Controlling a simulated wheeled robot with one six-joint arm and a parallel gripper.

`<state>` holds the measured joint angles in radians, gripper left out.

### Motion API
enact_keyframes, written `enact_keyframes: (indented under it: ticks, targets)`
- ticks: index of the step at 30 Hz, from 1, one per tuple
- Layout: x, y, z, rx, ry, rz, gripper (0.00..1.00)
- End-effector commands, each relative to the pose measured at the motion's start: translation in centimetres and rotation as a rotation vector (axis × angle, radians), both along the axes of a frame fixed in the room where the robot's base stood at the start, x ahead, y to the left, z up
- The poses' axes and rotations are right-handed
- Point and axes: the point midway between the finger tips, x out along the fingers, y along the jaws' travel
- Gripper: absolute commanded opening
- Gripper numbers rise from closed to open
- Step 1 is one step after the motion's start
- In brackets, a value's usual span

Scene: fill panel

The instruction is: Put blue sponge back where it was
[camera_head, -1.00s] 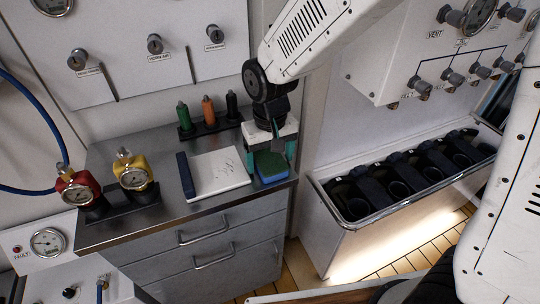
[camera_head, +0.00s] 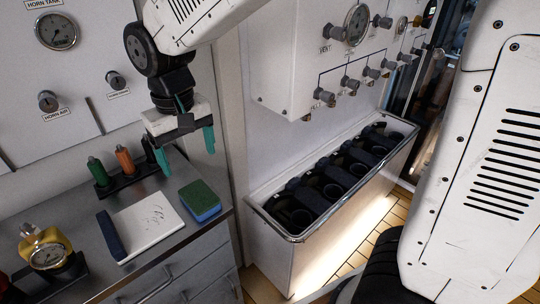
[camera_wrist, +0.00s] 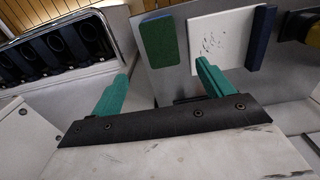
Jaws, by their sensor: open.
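The blue sponge (camera_head: 201,200), with a green top layer, lies flat on the metal counter near its right front corner, just right of a white notepad. In the wrist view the sponge (camera_wrist: 159,41) shows its green face, beyond the fingers. My gripper (camera_head: 188,148) is open and empty, raised above the counter behind and above the sponge. Its two teal fingers (camera_wrist: 160,85) are spread wide and apart from the sponge.
The white notepad (camera_head: 150,228) with a dark blue spine lies beside the sponge. A yellow gauge (camera_head: 46,252) is at the left. A bin of dark holders (camera_head: 283,229) stands right, across a gap.

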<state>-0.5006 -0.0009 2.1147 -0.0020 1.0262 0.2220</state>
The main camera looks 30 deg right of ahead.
Motion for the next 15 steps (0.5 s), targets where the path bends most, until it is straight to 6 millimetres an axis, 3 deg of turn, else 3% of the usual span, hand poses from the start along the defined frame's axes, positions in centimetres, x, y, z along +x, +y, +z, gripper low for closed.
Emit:
enact_keyframes:
  ticks: [4, 8, 15]
  targets:
    - [-0.5, -1.4, 0.8, 0.004, -0.007, -0.014, 0.8]
    - [-2.6, -5.8, 2.7, 0.012, -0.026, -0.06, 0.8]
    - [-10.5, -15.4, 5.3, 0.02, -0.072, -0.178, 0.8]
